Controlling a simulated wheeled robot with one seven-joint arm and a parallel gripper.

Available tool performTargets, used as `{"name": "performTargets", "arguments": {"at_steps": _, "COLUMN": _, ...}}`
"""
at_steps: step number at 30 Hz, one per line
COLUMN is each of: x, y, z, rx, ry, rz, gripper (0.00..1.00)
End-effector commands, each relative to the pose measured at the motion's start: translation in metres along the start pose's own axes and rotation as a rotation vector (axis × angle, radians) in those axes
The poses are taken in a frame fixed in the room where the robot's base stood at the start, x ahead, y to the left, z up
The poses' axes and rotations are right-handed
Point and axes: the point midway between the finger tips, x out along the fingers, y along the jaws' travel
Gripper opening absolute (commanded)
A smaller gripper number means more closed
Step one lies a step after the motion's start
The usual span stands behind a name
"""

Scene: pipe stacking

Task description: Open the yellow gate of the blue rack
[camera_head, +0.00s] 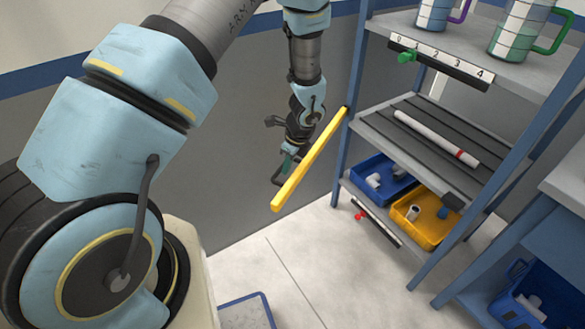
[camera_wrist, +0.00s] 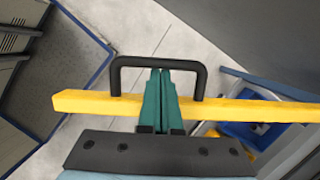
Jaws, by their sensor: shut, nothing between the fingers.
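The yellow gate (camera_head: 311,158) is a long bar. In the head view it sticks out from the left front post of the blue rack (camera_head: 352,85), pointing down-left and away from the shelf front. In the wrist view the gate (camera_wrist: 90,103) crosses the picture, with a black handle (camera_wrist: 160,62) on it. My gripper (camera_head: 288,163) is beside the bar on its far side, partly hidden. In the wrist view my gripper (camera_wrist: 160,75) has its teal fingers together and empty, lying across the bar between the handle's legs. I cannot tell whether they touch the handle.
A white pipe (camera_head: 435,137) with a red band lies on the rack's middle shelf. Below are a blue bin (camera_head: 383,181) and a yellow bin (camera_head: 440,228) with fittings. Mugs (camera_head: 520,30) stand on top. A blue bench (camera_head: 545,235) is at right. The floor before the rack is clear.

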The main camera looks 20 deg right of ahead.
Motion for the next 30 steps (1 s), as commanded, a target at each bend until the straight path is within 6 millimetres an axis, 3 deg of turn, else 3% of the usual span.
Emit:
{"name": "performTargets", "arguments": {"at_steps": 3, "x": 0.007, "y": -0.002, "z": 0.033, "rx": 0.067, "ry": -0.001, "rz": -0.017, "gripper": 0.0}}
{"name": "performTargets", "arguments": {"at_steps": 10, "x": 0.017, "y": -0.011, "z": 0.072, "rx": 0.182, "ry": 0.0, "rz": -0.047, "gripper": 0.0}}
{"name": "performTargets", "arguments": {"at_steps": 23, "x": 0.019, "y": -0.013, "z": 0.075, "rx": 0.199, "ry": 0.0, "rz": -0.051, "gripper": 0.0}}
{"name": "performTargets", "arguments": {"at_steps": 30, "x": 0.004, "y": -0.013, "z": 0.075, "rx": 0.198, "ry": 0.0, "rz": -0.052, "gripper": 0.0}}
